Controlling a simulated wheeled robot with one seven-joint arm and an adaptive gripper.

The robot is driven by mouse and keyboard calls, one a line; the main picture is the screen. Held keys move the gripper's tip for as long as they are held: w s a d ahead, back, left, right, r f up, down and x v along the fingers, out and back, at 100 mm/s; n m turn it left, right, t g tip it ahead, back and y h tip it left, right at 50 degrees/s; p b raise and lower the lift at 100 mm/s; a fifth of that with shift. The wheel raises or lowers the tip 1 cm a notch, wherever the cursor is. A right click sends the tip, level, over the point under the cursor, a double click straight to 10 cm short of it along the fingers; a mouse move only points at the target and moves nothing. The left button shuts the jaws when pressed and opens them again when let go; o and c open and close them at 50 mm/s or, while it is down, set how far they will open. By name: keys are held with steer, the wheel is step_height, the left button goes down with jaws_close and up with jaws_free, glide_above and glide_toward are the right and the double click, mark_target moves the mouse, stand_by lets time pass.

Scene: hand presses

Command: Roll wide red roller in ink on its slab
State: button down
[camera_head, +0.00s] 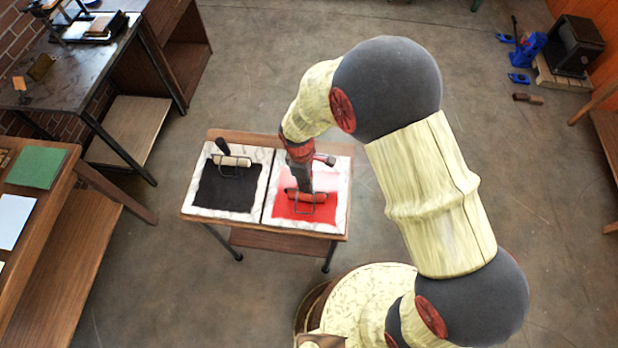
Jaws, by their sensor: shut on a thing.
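The wide red roller (304,197) is on the red ink of the right-hand slab (340,213), with its wire frame showing below the roller. My gripper (304,185) is above it, pointing down, and is shut on the roller's handle, which is mostly hidden by the gripper. The red ink (322,211) covers the middle of the white slab and looks thinner toward the top. I cannot tell how firmly the roller touches the ink.
A black ink slab (201,208) with a pale roller (231,161) lies left on the same small table (257,136). Benches stand at the left, one with a green sheet (37,166). Blue items (527,49) lie at the upper right.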

steer(key=s, duration=0.6)
steer(key=shift+s+a+p, duration=0.2)
steer(key=shift+p, duration=0.15)
stand_by(0.4)
step_height(320, 180, up, 5)
steer(key=p, duration=0.3)
steer(key=shift+p, duration=0.35)
stand_by(0.5)
